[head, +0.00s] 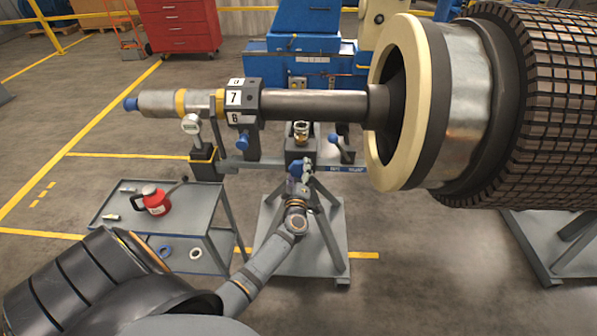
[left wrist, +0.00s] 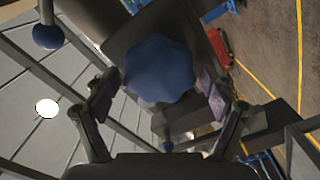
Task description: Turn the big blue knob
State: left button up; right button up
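The big blue knob (left wrist: 160,68) is lobed and sits in the upper middle of the left wrist view, on a dark block. In the head view the blue knob (head: 296,167) shows small at the front of the rotor stand, partly hidden by my gripper. My left gripper (head: 301,176) reaches up to it from below. In the left wrist view the gripper (left wrist: 160,95) is open, with one finger on each side of the knob. Narrow gaps show between the fingers and the knob, so it is not clasped. My right gripper is not in view.
Smaller blue knobs on levers flank the stand at left (head: 243,142) and right (head: 333,138). The rotor shaft (head: 315,104) runs above, to a large rotor (head: 530,100) at right. A grey cart (head: 205,215) with a red can (head: 154,201) stands at left.

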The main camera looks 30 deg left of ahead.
pick_arm(q)
jog(key=shift+s, duration=0.1)
jog(key=v, duration=1.2)
jog(key=s+d+f+m+g+h, duration=0.1)
jog(key=s+d+f+m+h, duration=0.2)
jog(key=f, duration=0.6)
jog(key=s+d+f+m+g+h, duration=0.25)
jog(key=f+m, duration=0.25)
jog(key=f, duration=0.4)
jog(key=s+d+f+m+g+h, duration=0.1)
jog(key=s+f+m+h, duration=0.25)
jog(key=f, duration=0.65)
jog(key=s+a+f+m+g, duration=0.1)
jog(key=s+f+m+g, duration=0.1)
jog(key=s+f, duration=0.3)
jog(key=s+a+f+m+g, duration=0.1)
jog(key=s+f+g, duration=0.3)
jog(key=s, duration=1)
jog(key=s+a+f+m+g, duration=0.2)
jog(key=s+f+m+g, duration=0.1)
jog(key=s+f, duration=0.5)
jog(key=shift+s, duration=1.05)
jog(key=shift+w+r+m+g, duration=0.1)
jog(key=shift+m+g, duration=0.15)
